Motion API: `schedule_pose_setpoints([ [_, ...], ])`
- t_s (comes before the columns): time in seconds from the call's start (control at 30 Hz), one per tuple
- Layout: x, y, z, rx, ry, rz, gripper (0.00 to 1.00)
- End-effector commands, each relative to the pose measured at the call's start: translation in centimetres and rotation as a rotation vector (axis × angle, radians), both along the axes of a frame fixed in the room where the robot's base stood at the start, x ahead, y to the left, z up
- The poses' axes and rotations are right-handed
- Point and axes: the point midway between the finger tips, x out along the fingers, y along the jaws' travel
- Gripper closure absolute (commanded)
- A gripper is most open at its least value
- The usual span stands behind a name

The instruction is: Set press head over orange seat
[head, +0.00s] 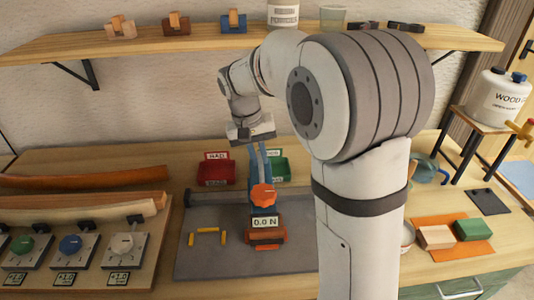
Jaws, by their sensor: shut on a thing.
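My gripper (254,141) is above the back of the grey mat, pointing down. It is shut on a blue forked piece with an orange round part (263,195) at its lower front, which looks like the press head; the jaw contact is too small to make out. A small display reading 0.0 N (265,222) stands just in front of it. The orange-brown block below the display, which looks like the orange seat (266,237), is on the mat. The press head appears behind and above it; the gap between them cannot be told.
Yellow bars (208,237) stand on the grey mat (205,265). A red bin (216,173) and green bin (279,168) stand behind. Bent laths (85,178) and dial units (73,248) are at left. My arm hides much of the right. Blocks (436,237) lie on an orange sheet.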

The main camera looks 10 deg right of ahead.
Motion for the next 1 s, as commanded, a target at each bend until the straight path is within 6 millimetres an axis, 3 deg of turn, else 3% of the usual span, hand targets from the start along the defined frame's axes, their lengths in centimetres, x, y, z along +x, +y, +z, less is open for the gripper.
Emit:
schedule_pose_setpoints([
  [0.27,0.0,-0.7,0.0,0.001,0.001,-0.014,1.0],
  [0.3,0.1,-0.8,0.0,0.001,0.001,-0.015,0.84],
  [0.53,0.0,-0.8,0.0,0.0,0.001,-0.015,0.66],
  [0.8,0.1,-0.8,0.3,0.0,0.001,-0.015,0.66],
  [1.0,0.2,-0.2,3.0,0.001,-0.003,-0.014,0.66],
])
